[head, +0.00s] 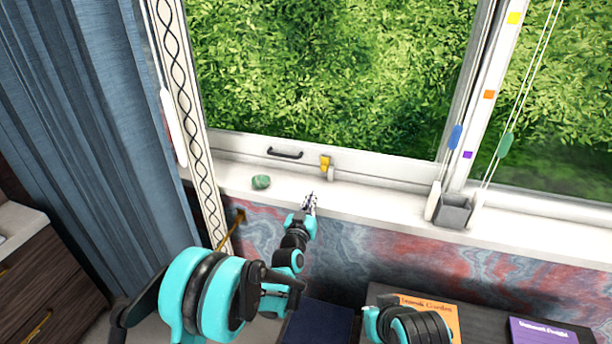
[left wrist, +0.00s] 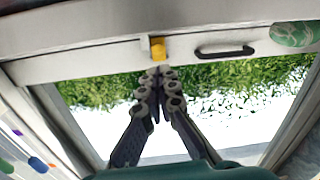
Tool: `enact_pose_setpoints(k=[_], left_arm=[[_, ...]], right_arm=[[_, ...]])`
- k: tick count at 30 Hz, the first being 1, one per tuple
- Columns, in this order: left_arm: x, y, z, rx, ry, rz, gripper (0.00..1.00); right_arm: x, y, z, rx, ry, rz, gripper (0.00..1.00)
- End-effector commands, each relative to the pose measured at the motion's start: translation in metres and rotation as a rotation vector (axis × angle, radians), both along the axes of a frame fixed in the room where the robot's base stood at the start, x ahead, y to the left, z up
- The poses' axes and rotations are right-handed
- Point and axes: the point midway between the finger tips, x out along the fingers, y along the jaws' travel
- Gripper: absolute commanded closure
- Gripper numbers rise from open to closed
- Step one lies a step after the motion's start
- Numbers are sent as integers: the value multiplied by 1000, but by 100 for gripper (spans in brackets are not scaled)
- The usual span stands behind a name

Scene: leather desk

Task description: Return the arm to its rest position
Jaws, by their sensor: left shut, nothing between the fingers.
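My left gripper (head: 309,201) reaches over the white window sill (head: 375,202), in front of the closed-looking window. Its fingers are together with nothing between them. In the left wrist view the fingertips (left wrist: 160,72) appear just below a yellow latch (left wrist: 158,48) in the picture. I cannot tell whether they touch it there; in the head view the latch (head: 325,164) stands behind the gripper, apart from it. My left arm stretches from the bottom left toward the sill. Part of my other arm shows at the bottom, but its gripper does not.
A green stone (head: 261,182) lies on the sill left of the gripper. A black handle (head: 285,153) is on the window frame. A grey box (head: 454,212) stands on the sill at right. Books, one orange (head: 437,312) and one purple (head: 540,331), lie on the desk below.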

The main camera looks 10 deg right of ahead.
Motion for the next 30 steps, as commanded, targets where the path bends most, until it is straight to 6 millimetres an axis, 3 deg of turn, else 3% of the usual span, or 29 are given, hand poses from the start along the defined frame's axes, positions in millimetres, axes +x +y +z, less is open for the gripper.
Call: enact_pose_setpoints(k=[7,11,14,22,30], left_arm=[[-7,15,17,23,42,0,100],[-26,44,43,64,131,5,100],[-52,72,58,100,217,14,100],[-151,150,71,183,464,71,100],[-279,223,45,241,723,171,100]], right_arm=[[0,0,0,0,0,0,100],[0,0,0,0,0,0,100],[0,0,0,0,0,0,100],[0,0,0,0,0,0,100],[0,0,0,0,0,0,100]])
